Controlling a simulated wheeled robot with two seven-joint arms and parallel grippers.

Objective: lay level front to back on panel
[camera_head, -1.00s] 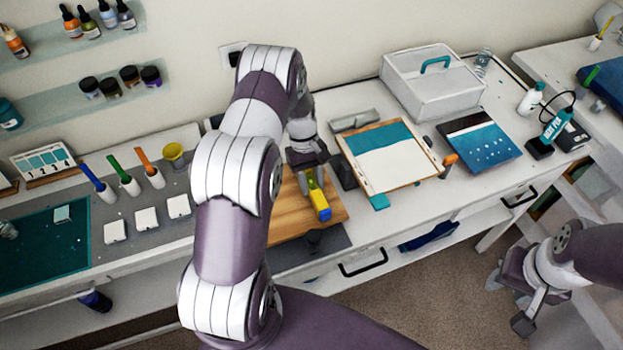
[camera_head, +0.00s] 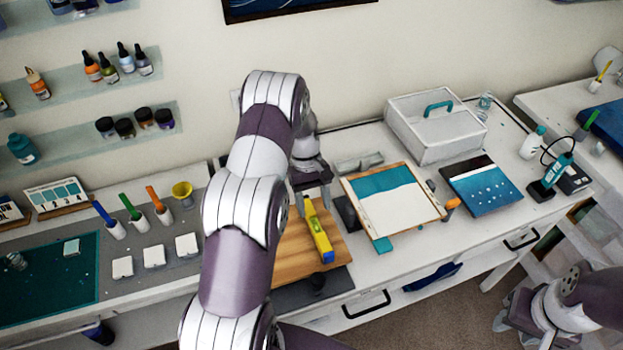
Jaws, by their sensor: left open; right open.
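The yellow level (camera_head: 320,236) lies front to back on the wooden panel (camera_head: 292,258), its blue end toward the front of the bench. My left gripper (camera_head: 313,202) is open just above and behind the far end of the level. Whether its fingers still touch the level I cannot tell. My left arm hides the left part of the panel. My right gripper (camera_head: 507,325) is open and empty, low at the right, away from the bench top.
A teal-and-white board (camera_head: 395,205) lies to the right of the panel, with a blue seascape panel (camera_head: 482,186) beyond it. A white caddy (camera_head: 436,129) stands behind. Brushes in cups and white blocks (camera_head: 154,256) stand at the left.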

